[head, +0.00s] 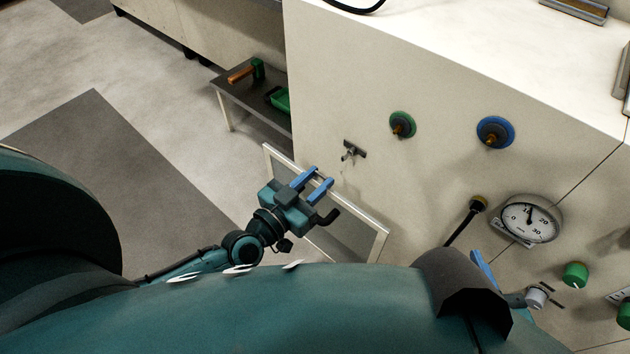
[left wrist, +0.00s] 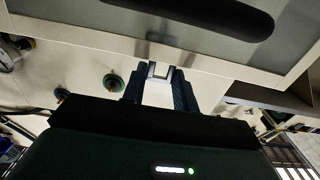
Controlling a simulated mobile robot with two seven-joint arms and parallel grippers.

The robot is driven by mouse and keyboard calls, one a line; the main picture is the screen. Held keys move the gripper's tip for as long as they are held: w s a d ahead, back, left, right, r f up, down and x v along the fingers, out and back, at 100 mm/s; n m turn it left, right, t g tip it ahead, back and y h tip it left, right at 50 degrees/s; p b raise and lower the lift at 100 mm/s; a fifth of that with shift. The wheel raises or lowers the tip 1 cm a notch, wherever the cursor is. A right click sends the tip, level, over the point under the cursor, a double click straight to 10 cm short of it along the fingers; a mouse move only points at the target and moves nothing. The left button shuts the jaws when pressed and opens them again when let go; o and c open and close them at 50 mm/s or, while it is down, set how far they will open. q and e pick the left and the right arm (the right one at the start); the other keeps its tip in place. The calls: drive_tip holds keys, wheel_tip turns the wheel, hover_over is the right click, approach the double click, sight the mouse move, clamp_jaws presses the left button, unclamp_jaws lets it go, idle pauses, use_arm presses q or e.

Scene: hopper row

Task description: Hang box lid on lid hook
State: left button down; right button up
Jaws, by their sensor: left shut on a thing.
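The box lid (head: 350,238) is a flat grey panel with a pale frame, tilted beside the white cabinet front. My left gripper (head: 312,184), with blue fingers, is shut on it near its upper edge. In the left wrist view the lid (left wrist: 245,52) spans the top, with a dark handle across it, and a small metal piece shows between the fingers. The lid hook (head: 350,153) is a small metal peg on a dark plate on the cabinet front, above and apart from the gripper. A blue strip (head: 484,270), possibly a finger of my right gripper, shows behind a dark part.
A green disc knob (head: 403,125) and a blue disc knob (head: 495,132) stick out right of the hook. Further right are a black lever (head: 465,220), a dial gauge (head: 530,218) and green knobs (head: 575,274). A low shelf (head: 255,103) stands left of the cabinet.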

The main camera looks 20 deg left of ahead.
use_arm(q)
drive_tip(key=shift+r, duration=0.15)
drive_tip(key=shift+w, duration=0.15)
drive_tip(key=shift+x, duration=2.65)
drive_tip(key=shift+p, duration=0.6)
drive_tip(key=shift+w+d, duration=0.1)
drive_tip(key=shift+w, duration=0.05)
drive_tip(key=shift+x, duration=1.35)
drive_tip(key=shift+f, duration=0.25)
